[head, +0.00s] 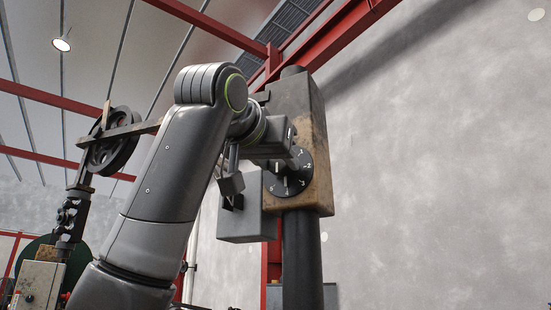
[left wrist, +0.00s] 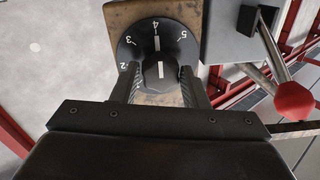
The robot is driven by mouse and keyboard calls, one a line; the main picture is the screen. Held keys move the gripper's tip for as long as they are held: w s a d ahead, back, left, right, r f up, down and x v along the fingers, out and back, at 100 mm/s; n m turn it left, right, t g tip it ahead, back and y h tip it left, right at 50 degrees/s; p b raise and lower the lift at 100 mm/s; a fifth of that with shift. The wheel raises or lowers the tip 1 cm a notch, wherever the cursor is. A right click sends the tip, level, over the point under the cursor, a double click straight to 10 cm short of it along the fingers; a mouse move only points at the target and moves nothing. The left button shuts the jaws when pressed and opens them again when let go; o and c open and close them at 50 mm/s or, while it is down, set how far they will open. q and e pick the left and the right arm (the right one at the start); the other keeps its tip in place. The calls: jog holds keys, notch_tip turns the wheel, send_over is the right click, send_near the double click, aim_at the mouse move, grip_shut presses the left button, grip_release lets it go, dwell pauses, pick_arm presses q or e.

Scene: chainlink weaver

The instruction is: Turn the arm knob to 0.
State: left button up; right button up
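The arm knob (left wrist: 160,76) is a black knob with a white line, on a round black dial (left wrist: 130,48) with white numbers. In the left wrist view its white line points toward the 4. The dial also shows in the head view (head: 293,184), on the front of a worn brown-and-grey box (head: 317,150). My left gripper (left wrist: 160,84) has one finger on each side of the knob, with what look like narrow gaps. In the head view my left gripper (head: 283,160) covers part of the knob. My right gripper is not in view.
A grey box (head: 246,223) with a lever sits beside the dial; its red-ended handle (left wrist: 295,100) is close to my gripper's right side in the left wrist view. A dark post (head: 301,260) carries the brown box. A wheel mechanism (head: 110,145) stands at left. Open space lies right.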

pick_arm(q)
jog(key=c, duration=0.5)
jog(key=shift+c, duration=0.2)
